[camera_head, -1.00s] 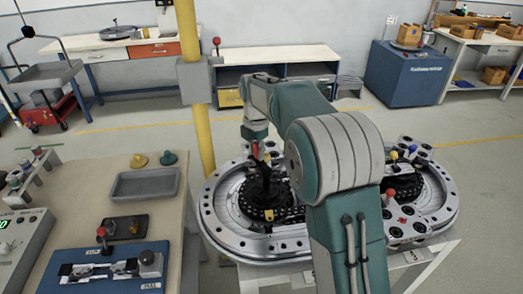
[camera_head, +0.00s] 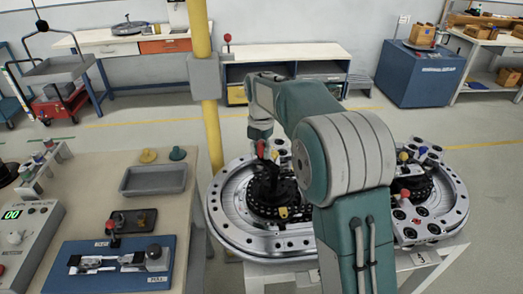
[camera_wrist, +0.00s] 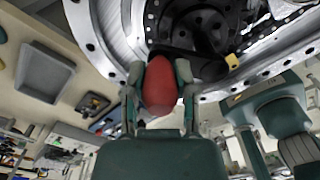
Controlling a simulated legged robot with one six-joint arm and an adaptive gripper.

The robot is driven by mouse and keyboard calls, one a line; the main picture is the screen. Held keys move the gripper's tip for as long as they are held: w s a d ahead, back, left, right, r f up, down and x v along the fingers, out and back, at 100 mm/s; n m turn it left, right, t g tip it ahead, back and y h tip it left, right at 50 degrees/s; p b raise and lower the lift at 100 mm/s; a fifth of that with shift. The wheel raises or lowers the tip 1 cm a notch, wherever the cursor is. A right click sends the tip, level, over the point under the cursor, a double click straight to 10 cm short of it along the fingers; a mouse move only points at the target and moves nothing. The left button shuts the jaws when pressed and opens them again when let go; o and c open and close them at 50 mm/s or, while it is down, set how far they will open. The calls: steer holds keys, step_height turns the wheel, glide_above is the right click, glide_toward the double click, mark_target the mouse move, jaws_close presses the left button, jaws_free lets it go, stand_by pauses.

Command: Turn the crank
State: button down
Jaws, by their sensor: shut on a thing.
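The crank's red knob (camera_wrist: 163,86) sits between the two fingers of my gripper (camera_wrist: 160,100) in the wrist view, and the gripper is shut on it. The crank's dark arm (camera_wrist: 200,65) runs from the knob toward the black hub of the ring track. In the head view the red knob (camera_head: 261,149) shows at the upper left of the hub. My gripper (camera_head: 262,145) is mostly hidden there behind the wrist. The silver ring track (camera_head: 228,215) lies around the hub on a white stand. My arm hides its middle.
A workbench (camera_head: 100,190) at left carries a grey tray (camera_head: 154,179), a blue fixture (camera_head: 118,265) and a counter box (camera_head: 28,230). A yellow post (camera_head: 208,120) stands close behind the track's left side. Open floor lies behind the track.

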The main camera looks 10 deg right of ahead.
steer(key=shift+c, duration=2.1)
jaws_free()
steer(key=shift+w+a+f, duration=0.1)
steer(key=shift+a, duration=0.05)
step_height(320, 180, up, 11)
steer(key=shift+w+a+r, duration=0.1)
steer(key=shift+r, duration=0.4)
